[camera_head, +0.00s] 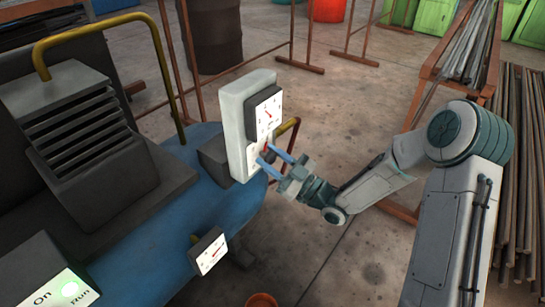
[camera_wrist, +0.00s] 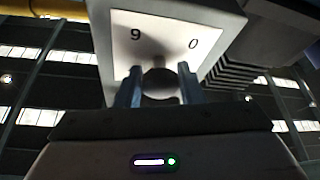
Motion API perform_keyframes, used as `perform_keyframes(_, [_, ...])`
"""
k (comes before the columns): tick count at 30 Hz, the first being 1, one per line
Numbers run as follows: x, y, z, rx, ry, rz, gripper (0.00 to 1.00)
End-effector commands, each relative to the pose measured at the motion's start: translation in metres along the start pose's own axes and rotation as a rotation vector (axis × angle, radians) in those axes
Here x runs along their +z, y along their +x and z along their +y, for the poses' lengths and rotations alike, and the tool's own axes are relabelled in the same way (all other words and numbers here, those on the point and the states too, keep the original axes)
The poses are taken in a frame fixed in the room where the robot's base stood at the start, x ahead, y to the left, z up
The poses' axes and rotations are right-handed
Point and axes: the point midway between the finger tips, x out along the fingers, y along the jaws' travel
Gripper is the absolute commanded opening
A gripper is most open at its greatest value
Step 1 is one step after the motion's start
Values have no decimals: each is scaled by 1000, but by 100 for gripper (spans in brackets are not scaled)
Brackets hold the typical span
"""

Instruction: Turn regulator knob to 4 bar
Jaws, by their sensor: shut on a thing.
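The regulator panel (camera_head: 236,125) is a pale upright box on the blue tank, seen in the head view. A dark-framed gauge (camera_head: 267,115) with a red needle sits on its upper face. Below it is a white dial plate (camera_head: 253,155), largely behind my fingers. In the wrist view the dial plate (camera_wrist: 165,38) shows the marks 9 and 0. The dark round knob (camera_wrist: 160,82) sits between my two blue fingers. My gripper (camera_head: 268,159) is shut on the knob. The knob's pointer and the 4 mark cannot be made out.
A second small gauge (camera_head: 209,252) stands on the tank's lower side. A lit On/Run panel (camera_head: 60,285) is at the lower left. A yellow pipe (camera_head: 100,24) arches over the machine. A rack of metal bars (camera_head: 470,45) stands at the right. The floor between is mostly clear.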

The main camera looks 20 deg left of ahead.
Motion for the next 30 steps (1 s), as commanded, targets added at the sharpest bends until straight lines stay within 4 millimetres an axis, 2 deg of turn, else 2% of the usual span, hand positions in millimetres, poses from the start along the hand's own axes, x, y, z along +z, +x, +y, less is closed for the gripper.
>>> perform_keyframes(12, [0, 0, -3, 90, 229, -2, 12])
perform_keyframes(30, [0, 0, -4, 110, 280, -3, 12])
